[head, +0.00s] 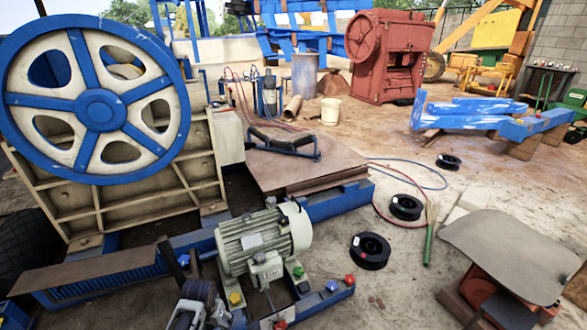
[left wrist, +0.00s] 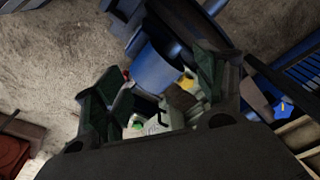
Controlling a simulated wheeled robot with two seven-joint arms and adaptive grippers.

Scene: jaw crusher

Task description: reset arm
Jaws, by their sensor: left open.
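My left gripper (left wrist: 157,80) shows in the left wrist view with its two green-padded fingers spread apart. Between and beyond the fingers lie a blue rounded part and pale and yellow parts, too dark to name surely. In the head view a dark and silver piece of my left arm (head: 197,306) shows at the bottom edge, in front of the grey-green electric motor (head: 262,240). The motor sits on a blue frame with coloured knobs at its feet. No object is clearly held. My right gripper is in neither view.
The jaw crusher's big blue-rimmed flywheel (head: 101,110) stands at the left. Black cable spools (head: 371,251) lie on the sandy ground right of the motor. A grey plate (head: 503,253) on a red-orange base is at lower right. Open ground lies between.

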